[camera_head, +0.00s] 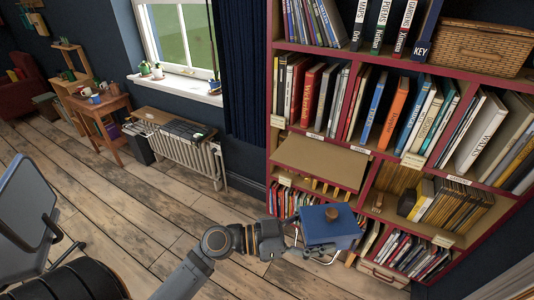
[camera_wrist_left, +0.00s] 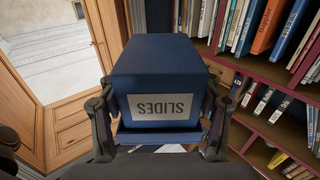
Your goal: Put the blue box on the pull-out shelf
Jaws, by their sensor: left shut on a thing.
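The blue box (camera_head: 331,228) is in my left gripper (camera_head: 312,254), in front of the lower part of the bookcase in the head view. In the left wrist view the blue box (camera_wrist_left: 165,75) sits between the two fingers of the left gripper (camera_wrist_left: 160,128), with a white label reading "SLIDES" upside down. The fingers are shut on its sides. The pull-out shelf (camera_head: 320,160) is a bare tan board sticking out of the bookcase, above and behind the box in the head view. My right gripper is not in view.
The red bookcase (camera_head: 378,155) is crowded with books above, below and right of the pull-out shelf. A wicker basket (camera_head: 482,47) sits on its upper right. A radiator (camera_head: 178,150) stands under the window to the left. The wooden floor (camera_head: 135,215) between is clear.

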